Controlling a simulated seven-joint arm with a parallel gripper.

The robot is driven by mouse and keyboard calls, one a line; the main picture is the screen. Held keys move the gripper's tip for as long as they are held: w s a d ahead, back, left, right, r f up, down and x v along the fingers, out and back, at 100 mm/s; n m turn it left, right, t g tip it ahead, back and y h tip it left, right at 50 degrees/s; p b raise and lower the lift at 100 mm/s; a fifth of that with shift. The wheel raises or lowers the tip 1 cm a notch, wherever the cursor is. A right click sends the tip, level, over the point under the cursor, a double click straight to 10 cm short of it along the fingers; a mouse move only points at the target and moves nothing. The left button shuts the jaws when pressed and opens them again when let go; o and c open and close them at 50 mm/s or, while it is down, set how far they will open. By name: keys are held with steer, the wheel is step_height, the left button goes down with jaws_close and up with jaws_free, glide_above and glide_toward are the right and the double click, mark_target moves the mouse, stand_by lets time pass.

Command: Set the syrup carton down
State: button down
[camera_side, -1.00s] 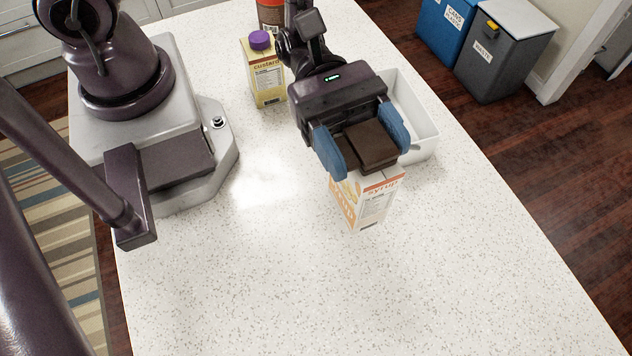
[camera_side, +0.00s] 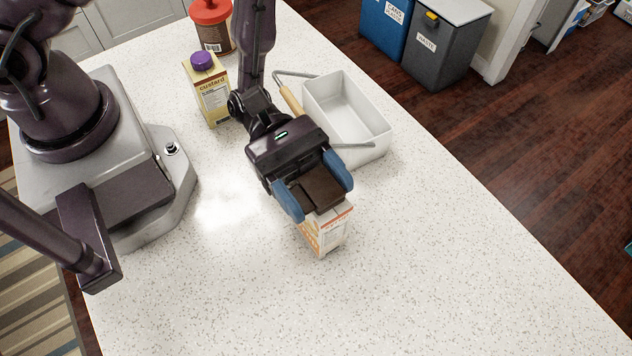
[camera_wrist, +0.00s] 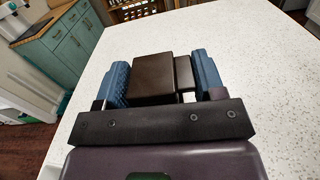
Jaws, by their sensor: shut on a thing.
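The syrup carton (camera_side: 327,236) is white and orange with printed sides. It shows below my gripper (camera_side: 318,187) in the side view, over the speckled white counter. My gripper's blue fingers are shut on either side of a dark brown block at the carton's top end. The wrist view shows this brown block (camera_wrist: 153,77) between the fingers of my gripper (camera_wrist: 162,80). The wrist view hides the carton's printed sides. The carton's lower end is close to the counter; I cannot tell whether it touches.
A white tray (camera_side: 312,92) stands behind and right of my gripper, with a wooden-handled wire tool (camera_side: 291,101) beside it. A yellow custard carton (camera_side: 213,100) with a purple cap and a red-lidded jar (camera_side: 212,12) stand farther back. The front counter (camera_side: 400,280) is clear.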

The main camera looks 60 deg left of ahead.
steer(key=shift+f, duration=0.1)
steer(key=shift+c, duration=1)
jaws_free()
